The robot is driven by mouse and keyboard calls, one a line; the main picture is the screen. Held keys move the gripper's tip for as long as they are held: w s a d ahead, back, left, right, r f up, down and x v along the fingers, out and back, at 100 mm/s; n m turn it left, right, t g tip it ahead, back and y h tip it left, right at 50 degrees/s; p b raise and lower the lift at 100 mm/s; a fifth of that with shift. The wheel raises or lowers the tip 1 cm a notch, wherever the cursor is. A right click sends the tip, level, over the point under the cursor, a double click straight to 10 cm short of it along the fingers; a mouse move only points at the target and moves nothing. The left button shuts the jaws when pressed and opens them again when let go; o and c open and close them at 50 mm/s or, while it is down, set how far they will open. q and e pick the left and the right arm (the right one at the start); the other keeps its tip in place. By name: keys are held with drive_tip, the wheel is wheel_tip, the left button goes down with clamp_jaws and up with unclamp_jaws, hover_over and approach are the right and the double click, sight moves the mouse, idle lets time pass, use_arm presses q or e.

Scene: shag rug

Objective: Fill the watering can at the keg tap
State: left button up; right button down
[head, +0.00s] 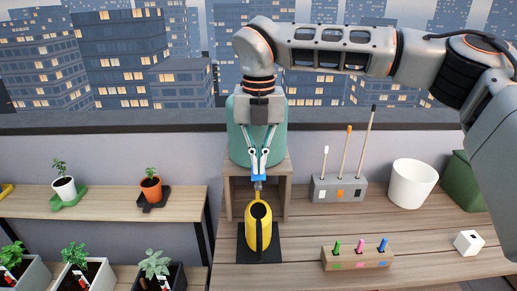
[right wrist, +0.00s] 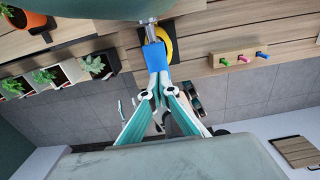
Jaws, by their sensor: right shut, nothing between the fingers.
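The green keg (head: 238,130) stands on a wooden stand (head: 283,190) at the back. Its tap (head: 258,189) has a blue handle (head: 257,177), which also shows in the right wrist view (right wrist: 154,60). The yellow watering can (head: 264,238) stands upright on a dark mat (head: 245,255), below the tap. In the right wrist view the can (right wrist: 168,42) is mostly hidden behind the tap and handle. My right gripper (head: 257,166) is in front of the keg, shut and empty. Its fingertips are right at the blue handle; whether they touch it I cannot tell. My left gripper is not in view.
To the right are a grey block with upright sticks (head: 328,190), a white pot (head: 412,184), a green bin (head: 466,185), a wooden peg block (head: 357,258) and a white cube (head: 468,242). Potted plants stand on the left shelf (head: 105,202). Bare tabletop (head: 430,225) lies between the right-hand items.

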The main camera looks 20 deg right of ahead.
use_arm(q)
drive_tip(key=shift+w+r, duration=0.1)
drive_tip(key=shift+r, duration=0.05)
use_arm(e)
drive_tip(key=shift+f, duration=0.25)
drive_tip(key=shift+s+a+f+t+h+b, duration=0.15)
drive_tip(key=shift+s+f+t+b, duration=0.15)
drive_tip(key=shift+t, duration=0.3)
drive_tip(key=shift+s+d+f+t+h+b, duration=0.15)
drive_tip(key=shift+f+t, duration=0.2)
drive_tip(key=shift+t, duration=0.25)
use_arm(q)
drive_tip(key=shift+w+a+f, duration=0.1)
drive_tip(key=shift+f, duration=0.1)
use_arm(e)
drive_tip(key=shift+a+f, duration=0.15)
drive_tip(key=shift+f, duration=0.05)
use_arm(q)
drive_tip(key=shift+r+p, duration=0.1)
drive_tip(key=shift+p, duration=0.2)
use_arm(e)
drive_tip(key=shift+r, duration=0.2)
idle(3.9)
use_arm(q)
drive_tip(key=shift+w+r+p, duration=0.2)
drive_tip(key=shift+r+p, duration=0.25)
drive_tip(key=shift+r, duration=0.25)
use_arm(e)
drive_tip(key=shift+r, duration=0.75)
